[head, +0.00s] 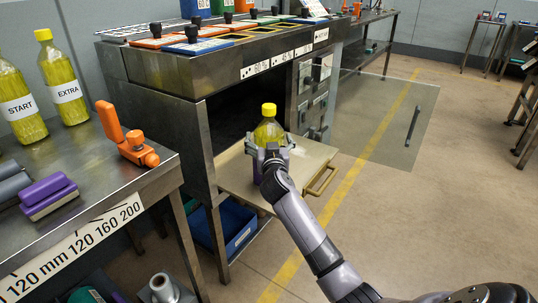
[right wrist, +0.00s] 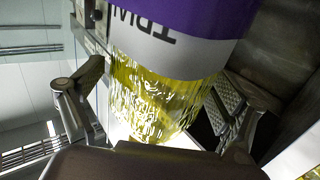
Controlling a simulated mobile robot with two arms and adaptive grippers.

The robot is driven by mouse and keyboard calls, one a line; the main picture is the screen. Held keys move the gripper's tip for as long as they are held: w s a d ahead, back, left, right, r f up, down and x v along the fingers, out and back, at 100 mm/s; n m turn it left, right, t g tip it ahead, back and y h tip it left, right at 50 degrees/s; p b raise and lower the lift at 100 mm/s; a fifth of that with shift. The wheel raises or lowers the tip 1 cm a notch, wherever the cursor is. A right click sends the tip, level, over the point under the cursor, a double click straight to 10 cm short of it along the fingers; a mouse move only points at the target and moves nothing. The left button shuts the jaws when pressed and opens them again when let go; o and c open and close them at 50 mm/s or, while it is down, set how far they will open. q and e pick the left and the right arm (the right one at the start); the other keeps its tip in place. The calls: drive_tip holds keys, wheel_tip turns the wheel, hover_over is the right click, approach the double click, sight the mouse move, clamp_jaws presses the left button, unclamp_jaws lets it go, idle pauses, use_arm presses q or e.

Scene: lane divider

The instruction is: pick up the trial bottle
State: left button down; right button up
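The trial bottle (head: 267,131) has yellow contents and a yellow cap, and stands upright on a pull-out shelf (head: 235,176). My right gripper (head: 270,153) is at the bottle with a finger on either side. In the right wrist view the bottle (right wrist: 150,95) is between the fingers (right wrist: 160,100), its white label partly readable as "TRIA" upside down, with purple beside it. A gap shows at the left finger, so the gripper looks open around the bottle; contact at the right finger is unclear. My left gripper is out of view.
Bottles marked START (head: 17,105) and EXTRA (head: 64,88) stand on the left bench, with an orange clamp-like tool (head: 127,140) and a purple block (head: 48,196). The steel cabinet (head: 185,75) rises behind the shelf. A transparent door (head: 385,125) is open to the right.

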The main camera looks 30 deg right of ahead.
drive_tip(key=c, duration=1.7)
drive_tip(key=shift+r, duration=0.15)
drive_tip(key=shift+c, duration=0.6)
drive_tip(key=shift+r, duration=0.1)
